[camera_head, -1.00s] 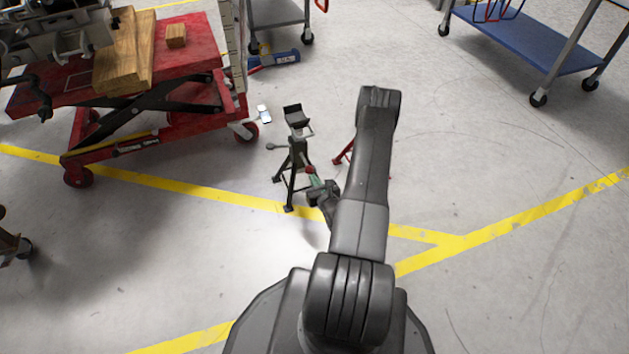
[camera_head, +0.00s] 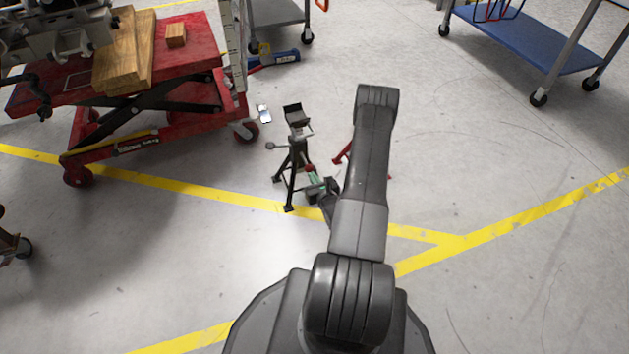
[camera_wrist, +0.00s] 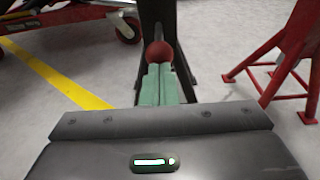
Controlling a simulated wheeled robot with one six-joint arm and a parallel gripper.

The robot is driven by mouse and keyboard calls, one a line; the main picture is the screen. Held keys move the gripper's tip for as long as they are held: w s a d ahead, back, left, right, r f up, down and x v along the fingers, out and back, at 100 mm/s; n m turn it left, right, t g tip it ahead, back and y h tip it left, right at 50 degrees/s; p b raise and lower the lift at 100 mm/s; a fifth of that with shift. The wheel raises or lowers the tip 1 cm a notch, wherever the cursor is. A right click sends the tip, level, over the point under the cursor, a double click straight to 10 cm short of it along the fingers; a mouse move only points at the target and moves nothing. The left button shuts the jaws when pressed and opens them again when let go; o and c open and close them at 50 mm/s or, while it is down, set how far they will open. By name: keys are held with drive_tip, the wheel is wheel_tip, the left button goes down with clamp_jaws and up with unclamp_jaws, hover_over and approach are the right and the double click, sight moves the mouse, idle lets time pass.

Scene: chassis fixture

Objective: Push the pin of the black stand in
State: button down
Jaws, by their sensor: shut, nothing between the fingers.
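The black stand (camera_head: 291,165) stands upright on the floor left of my arm. A red ball, the knob of its pin (camera_head: 309,168), shows on its right side. In the wrist view the red knob (camera_wrist: 158,53) is straight ahead, in front of the stand's black leg (camera_wrist: 158,14). My gripper (camera_wrist: 158,68) has green fingers, shut together and empty, with tips at the lower part of the knob. I cannot tell whether they touch it. The gripper also shows in the head view (camera_head: 313,179). The pin's shaft is hidden behind the knob.
A red stand (camera_wrist: 290,65) is close on the right, partly hidden by my arm in the head view. A red lift cart (camera_head: 160,110) with wood blocks stands at the left. A blue-shelved cart (camera_head: 530,40) is far right. Floor between is clear.

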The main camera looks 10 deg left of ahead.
drive_tip(key=shift+r+b+x, duration=0.2)
drive_tip(key=shift+b+x, duration=0.25)
drive_tip(key=shift+x, duration=0.5)
drive_tip(key=shift+r+b+x, duration=0.2)
drive_tip(key=shift+b+x, duration=0.2)
drive_tip(key=shift+x, duration=0.6)
drive_tip(key=shift+f+v, duration=0.25)
drive_tip(key=shift+v, duration=1.05)
approach(310, 170)
drive_tip(key=shift+s+d+f, duration=0.15)
drive_tip(key=shift+f, duration=0.45)
drive_tip(key=x, duration=1.1)
drive_tip(key=shift+r, duration=0.3)
